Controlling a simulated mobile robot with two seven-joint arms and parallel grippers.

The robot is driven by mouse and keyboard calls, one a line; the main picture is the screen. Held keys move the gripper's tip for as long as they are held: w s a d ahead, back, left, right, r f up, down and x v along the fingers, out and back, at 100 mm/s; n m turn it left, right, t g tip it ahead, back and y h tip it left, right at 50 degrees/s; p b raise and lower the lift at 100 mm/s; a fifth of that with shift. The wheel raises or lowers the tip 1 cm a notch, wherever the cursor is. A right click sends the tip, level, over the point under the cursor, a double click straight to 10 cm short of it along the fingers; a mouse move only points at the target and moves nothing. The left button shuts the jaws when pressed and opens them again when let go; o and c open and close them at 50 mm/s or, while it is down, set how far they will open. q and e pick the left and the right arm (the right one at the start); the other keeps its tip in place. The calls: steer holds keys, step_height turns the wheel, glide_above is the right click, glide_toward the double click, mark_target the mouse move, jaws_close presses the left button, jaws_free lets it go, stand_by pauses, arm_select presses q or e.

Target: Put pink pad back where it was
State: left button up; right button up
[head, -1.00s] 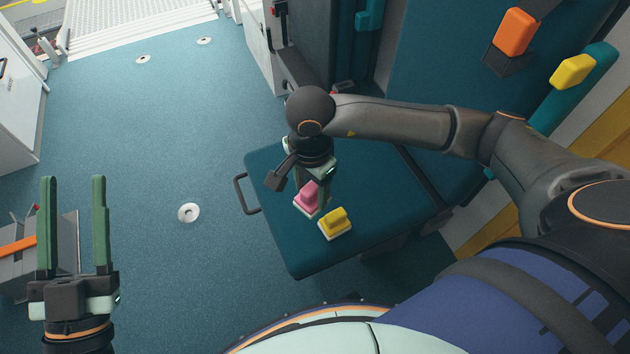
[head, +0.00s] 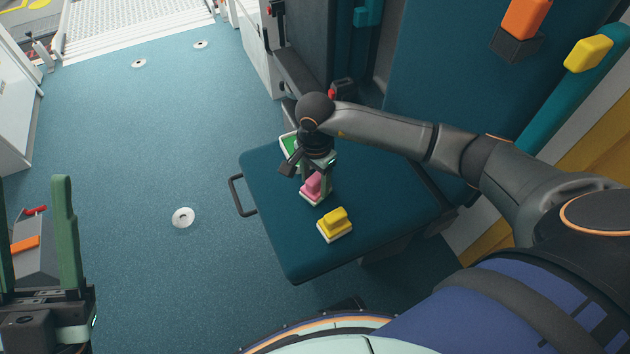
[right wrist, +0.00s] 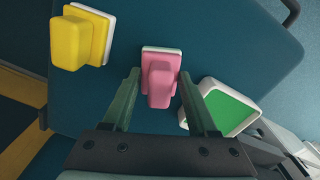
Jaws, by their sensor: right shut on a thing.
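The pink pad (head: 312,187), a pink grip block on a white-edged base, is at my right gripper (head: 316,182) over the dark teal seat (head: 385,205). In the right wrist view the pink pad (right wrist: 160,80) is between the two green fingers, and the gripper is shut on it. I cannot tell whether its base touches the seat. A white-rimmed piece with a green face (right wrist: 228,108) lies beside the right finger; it shows partly behind the gripper in the head view (head: 288,147). My left gripper (head: 33,180) is open and empty at the left edge.
A yellow pad (head: 335,224) sits on the seat nearer to me than the pink one. An orange block (head: 524,18) and another yellow block (head: 588,53) are at the upper right. The blue floor left of the seat is mostly clear.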

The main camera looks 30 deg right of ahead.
steer(key=shift+r, duration=0.1)
steer(key=o, duration=1.3)
